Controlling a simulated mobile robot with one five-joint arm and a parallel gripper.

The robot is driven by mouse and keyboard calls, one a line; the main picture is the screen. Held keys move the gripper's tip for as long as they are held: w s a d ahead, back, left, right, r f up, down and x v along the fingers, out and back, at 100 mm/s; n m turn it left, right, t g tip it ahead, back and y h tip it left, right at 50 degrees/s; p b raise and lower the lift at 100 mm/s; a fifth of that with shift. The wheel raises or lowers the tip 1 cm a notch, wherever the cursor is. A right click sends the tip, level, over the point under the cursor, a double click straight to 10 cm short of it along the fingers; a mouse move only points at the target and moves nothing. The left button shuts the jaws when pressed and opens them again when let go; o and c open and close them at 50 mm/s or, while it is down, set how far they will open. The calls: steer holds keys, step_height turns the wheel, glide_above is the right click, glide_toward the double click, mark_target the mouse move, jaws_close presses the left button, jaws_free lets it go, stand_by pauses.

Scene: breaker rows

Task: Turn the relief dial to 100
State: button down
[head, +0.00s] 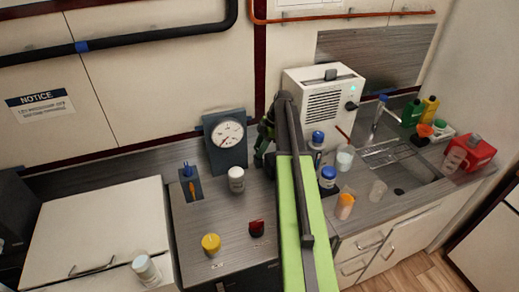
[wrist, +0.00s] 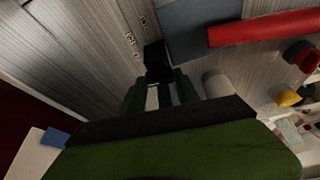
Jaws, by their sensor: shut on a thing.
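In the wrist view, my gripper (wrist: 160,82) is shut on a small black knob (wrist: 157,58), apparently the relief dial, on a grey grained panel. Small printed marks (wrist: 131,38) lie beside the knob, too small to read. In the head view, my green gripper (head: 264,145) is just right of a blue-grey gauge box (head: 225,154) and partly behind my arm. A round white gauge (head: 228,133) with a needle is on the box front. The knob is hidden in the head view, and its setting cannot be read.
A yellow knob (head: 210,244) and a red switch (head: 257,228) are nearer. Right of my arm are a white machine (head: 325,105), blue-capped jars (head: 328,177) and a sink. A red bar (wrist: 265,28) shows in the wrist view.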

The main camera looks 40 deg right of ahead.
steer(key=shift+n+g, duration=0.3)
steer(key=shift+n, duration=0.3)
steer(key=c, duration=1.2)
jaws_free()
steer(key=shift+o, duration=0.2)
